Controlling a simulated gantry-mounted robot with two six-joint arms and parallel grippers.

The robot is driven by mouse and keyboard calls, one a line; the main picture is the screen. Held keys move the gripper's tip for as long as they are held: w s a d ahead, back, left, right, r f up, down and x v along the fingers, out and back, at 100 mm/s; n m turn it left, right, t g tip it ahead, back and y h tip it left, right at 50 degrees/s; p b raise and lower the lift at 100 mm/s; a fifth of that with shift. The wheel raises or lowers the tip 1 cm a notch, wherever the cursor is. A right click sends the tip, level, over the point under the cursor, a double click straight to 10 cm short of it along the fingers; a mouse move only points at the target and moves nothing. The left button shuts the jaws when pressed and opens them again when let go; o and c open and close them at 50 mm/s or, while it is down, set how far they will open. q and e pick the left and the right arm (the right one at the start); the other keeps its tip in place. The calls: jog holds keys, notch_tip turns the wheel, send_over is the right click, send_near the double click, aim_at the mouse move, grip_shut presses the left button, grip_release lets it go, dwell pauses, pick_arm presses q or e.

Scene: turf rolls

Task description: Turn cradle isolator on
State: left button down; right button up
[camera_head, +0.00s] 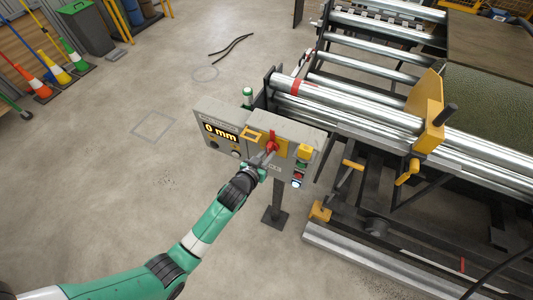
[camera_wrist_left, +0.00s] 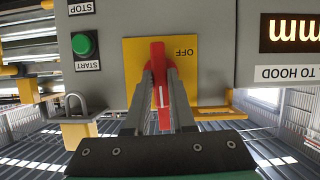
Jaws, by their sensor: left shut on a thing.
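The grey control box (camera_head: 222,118) stands on a post, with a "0 mm" display (camera_head: 220,133) at its left. Its isolator is a red handle (camera_head: 271,143) on a yellow plate (camera_head: 283,149). My left gripper (camera_head: 267,157) is shut on the red handle. In the left wrist view, which shows the panel upside down, both fingers (camera_wrist_left: 158,100) close around the handle (camera_wrist_left: 158,60). The handle lies upright in that picture on the yellow plate (camera_wrist_left: 132,62). "OFF" is printed beside it; no "ON" mark shows. My right gripper is not in view.
A green START button (camera_wrist_left: 84,44) and an open padlock shackle (camera_wrist_left: 70,104) are close to the handle. The roller cradle (camera_head: 350,108) with its yellow bracket (camera_head: 425,105) stands to the right. Floor to the left is open; cones (camera_head: 75,55) stand far off.

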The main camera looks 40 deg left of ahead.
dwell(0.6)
pick_arm(q)
jog(key=c, duration=0.8)
grip_release()
jog(key=shift+o, duration=0.2)
jog(key=p+v, duration=0.2)
jog(key=v, duration=0.9)
jog(key=shift+s+d, duration=0.25)
jog(key=shift+s, duration=0.05)
jog(key=shift+r, duration=0.15)
